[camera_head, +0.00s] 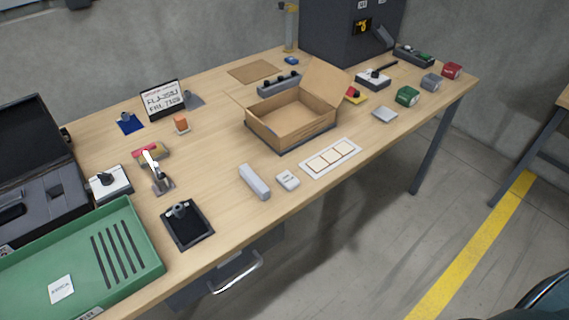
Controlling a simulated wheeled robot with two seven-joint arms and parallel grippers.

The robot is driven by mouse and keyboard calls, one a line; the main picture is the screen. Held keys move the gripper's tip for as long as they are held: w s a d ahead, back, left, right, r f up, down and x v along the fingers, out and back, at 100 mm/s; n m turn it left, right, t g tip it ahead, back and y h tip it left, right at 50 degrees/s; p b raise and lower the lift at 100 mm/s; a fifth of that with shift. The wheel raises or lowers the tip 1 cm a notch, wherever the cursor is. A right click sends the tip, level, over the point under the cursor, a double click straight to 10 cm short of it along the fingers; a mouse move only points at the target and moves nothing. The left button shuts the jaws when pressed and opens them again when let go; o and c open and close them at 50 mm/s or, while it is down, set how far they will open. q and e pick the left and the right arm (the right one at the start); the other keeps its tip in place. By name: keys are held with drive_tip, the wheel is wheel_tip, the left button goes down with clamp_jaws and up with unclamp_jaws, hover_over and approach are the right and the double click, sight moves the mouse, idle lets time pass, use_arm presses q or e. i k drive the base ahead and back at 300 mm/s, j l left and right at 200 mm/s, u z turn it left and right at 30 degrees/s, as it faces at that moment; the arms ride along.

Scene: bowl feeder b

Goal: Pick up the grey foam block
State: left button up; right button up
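A long light-grey block (254,182), which looks like the grey foam block, lies near the front edge of the table, left of a small white box (288,180). Two other grey pieces lie further right: a flat light-grey one (384,115) and a darker small block (431,82) between a green and a red block. Which of them is foam I cannot tell for sure. Neither of my grippers is in view.
An open cardboard box (290,122) stands mid-table. A white strip with square pads (330,158) lies before it. A black stand (187,226), a green tray (140,262) and a black open case (34,140) are at left. Bare wood surrounds the long block.

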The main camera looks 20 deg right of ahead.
sight(251, 179)
drive_tip(key=i+l, duration=0.1)
drive_tip(key=l, duration=0.6)
drive_tip(key=i+l+u, duration=0.15)
drive_tip(key=l, duration=0.5)
drive_tip(key=k, duration=0.05)
